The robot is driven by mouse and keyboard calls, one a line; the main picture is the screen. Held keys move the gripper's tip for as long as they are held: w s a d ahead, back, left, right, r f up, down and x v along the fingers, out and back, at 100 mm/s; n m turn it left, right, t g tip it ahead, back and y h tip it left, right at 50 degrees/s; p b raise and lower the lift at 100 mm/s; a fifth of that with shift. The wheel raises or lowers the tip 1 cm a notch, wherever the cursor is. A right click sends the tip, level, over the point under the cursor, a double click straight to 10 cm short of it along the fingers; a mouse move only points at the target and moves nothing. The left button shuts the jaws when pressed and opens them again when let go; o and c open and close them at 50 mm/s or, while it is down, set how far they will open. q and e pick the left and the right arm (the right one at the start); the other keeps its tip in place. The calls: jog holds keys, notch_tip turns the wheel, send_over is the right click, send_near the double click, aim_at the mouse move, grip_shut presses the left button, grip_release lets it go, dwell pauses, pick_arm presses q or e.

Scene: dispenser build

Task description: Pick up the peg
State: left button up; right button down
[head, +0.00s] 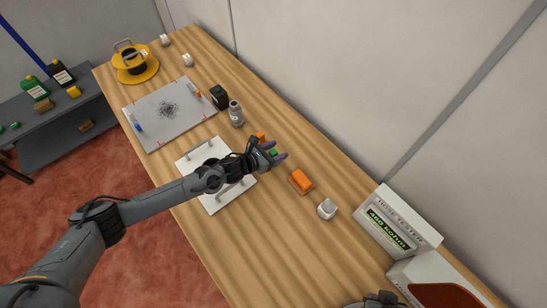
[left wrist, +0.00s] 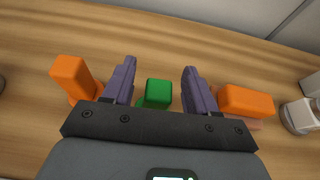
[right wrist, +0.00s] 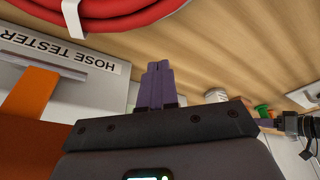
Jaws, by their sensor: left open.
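My left gripper (head: 278,151) is open over the table, right of the white tray. A small green block (left wrist: 157,92), possibly the peg, lies between its spread fingers in the left wrist view, with a gap on each side. It also shows as a small green patch in the head view (head: 273,153). An upright orange block (left wrist: 72,78) stands left of the fingers and a lying orange block (left wrist: 245,101) is to their right. Which piece is called the peg is not clear. My right gripper (right wrist: 157,68) has its fingers together, with nothing seen between them.
A white tray with handles (head: 211,204) lies under my left forearm. A grey bottle (head: 236,115) and black box (head: 219,97) stand behind it. A white knob-like piece (head: 327,209) and the hose tester (head: 397,222) are to the right. A red hose (right wrist: 110,20) is near my right gripper.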

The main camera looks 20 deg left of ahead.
pick_arm(q)
jog(key=shift+w+d+f, duration=0.15)
jog(key=shift+w, duration=0.25)
jog(key=c, duration=1.1)
jog(key=shift+o, duration=0.2)
